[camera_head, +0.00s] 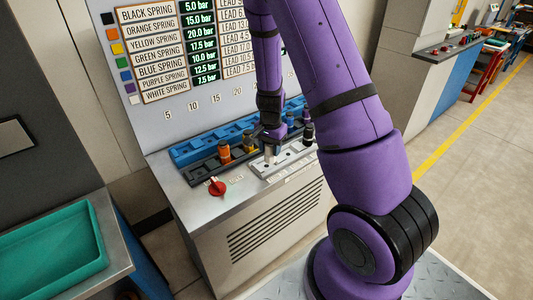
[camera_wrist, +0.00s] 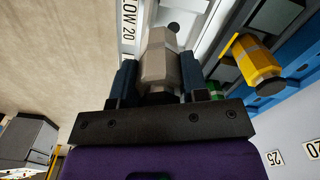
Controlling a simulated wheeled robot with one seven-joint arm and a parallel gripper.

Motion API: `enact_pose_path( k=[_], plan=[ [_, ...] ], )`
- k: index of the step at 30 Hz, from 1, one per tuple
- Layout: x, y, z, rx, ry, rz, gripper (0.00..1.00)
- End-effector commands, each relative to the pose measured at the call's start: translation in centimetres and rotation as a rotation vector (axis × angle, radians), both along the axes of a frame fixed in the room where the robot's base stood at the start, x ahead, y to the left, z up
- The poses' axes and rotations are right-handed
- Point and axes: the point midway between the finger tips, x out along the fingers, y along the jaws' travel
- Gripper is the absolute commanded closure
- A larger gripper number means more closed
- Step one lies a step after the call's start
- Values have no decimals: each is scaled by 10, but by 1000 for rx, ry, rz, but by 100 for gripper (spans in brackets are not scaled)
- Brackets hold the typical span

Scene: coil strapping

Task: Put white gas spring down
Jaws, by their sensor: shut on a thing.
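The white gas spring (camera_wrist: 158,58), pale grey-beige with a faceted body, stands between the two fingers of my gripper (camera_wrist: 157,75) in the wrist view. The fingers are shut on it from both sides. In the head view my gripper (camera_head: 271,132) points down over the bench, and the white gas spring (camera_head: 270,153) shows just below it. The spring's lower end is at the pale slotted holder (camera_head: 262,170) on the bench front. I cannot tell whether it is seated in a hole there.
An orange spring (camera_head: 223,151) and a yellow spring (camera_head: 248,141) stand in the dark rack on the left. A black spring (camera_head: 308,134) stands to the right. A blue rack (camera_head: 190,152) runs behind. A red knob (camera_head: 217,186) sits at front left; a teal tray (camera_head: 95,262) is further left.

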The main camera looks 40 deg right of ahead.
Motion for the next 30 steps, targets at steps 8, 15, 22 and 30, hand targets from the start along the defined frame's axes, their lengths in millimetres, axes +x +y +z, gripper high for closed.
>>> enact_pose_path(
  k=[8, 15, 22, 30],
  plan=[
    [18, 2, -2, 0, 0, 0, 93],
    [19, 1, -33, 0, 1, -2, 93],
    [20, 1, -37, 0, -1, 0, 93],
    [19, 1, -40, 0, 0, -1, 43]
  ],
)
